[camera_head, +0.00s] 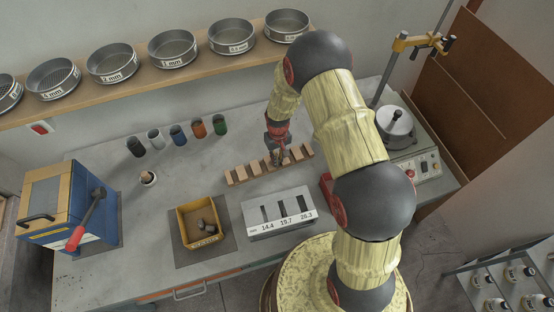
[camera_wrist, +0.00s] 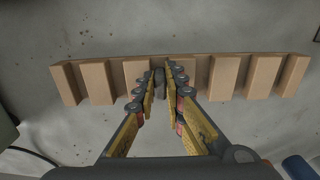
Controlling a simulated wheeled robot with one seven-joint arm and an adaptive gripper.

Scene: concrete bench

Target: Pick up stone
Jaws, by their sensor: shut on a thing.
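My gripper (camera_head: 277,150) is at the wooden rack (camera_head: 240,174), a strip with several upright blocks and slots between them. In the wrist view, my gripper (camera_wrist: 160,88) is shut on a small dark grey stone (camera_wrist: 159,77), which sits between two blocks near the rack's middle. The fingers hide much of the stone, and I cannot tell whether it touches the rack. More dark stones (camera_head: 207,226) lie in the yellow tray (camera_head: 184,227) on the bench.
A grey slotted gauge box (camera_head: 270,232) marked 14.4, 19.7 and 26.3 stands in front of the rack. Several coloured cups (camera_head: 198,130) stand at the back left. A blue and yellow machine (camera_head: 62,205) is at left, and a metal pot (camera_head: 395,127) at right.

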